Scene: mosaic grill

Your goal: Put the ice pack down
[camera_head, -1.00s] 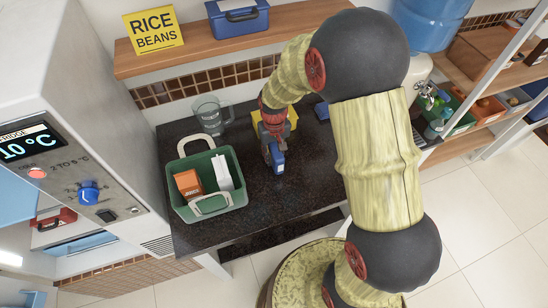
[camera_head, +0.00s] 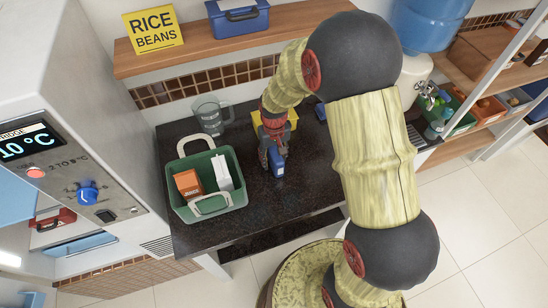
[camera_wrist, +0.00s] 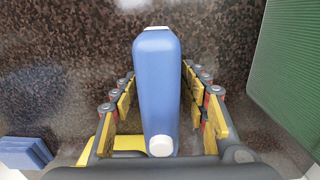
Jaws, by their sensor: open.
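The ice pack (camera_head: 277,165) is a blue block that stands on the dark speckled counter (camera_head: 262,212), to the right of the green basket. In the wrist view the ice pack (camera_wrist: 157,85) shows a white cap at its near end and lies between my fingers. My gripper (camera_wrist: 160,108) is open, with a finger on each side of the ice pack and a visible gap on both sides. In the head view my gripper (camera_head: 273,150) reaches down over the ice pack and hides part of it.
A green basket (camera_head: 240,180) with an orange juice carton (camera_head: 187,184) and a white carton (camera_head: 221,172) stands close on the left. A clear jug (camera_head: 209,114) is behind it, and a yellow thing (camera_head: 291,118) is behind my gripper. The counter's front right is clear.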

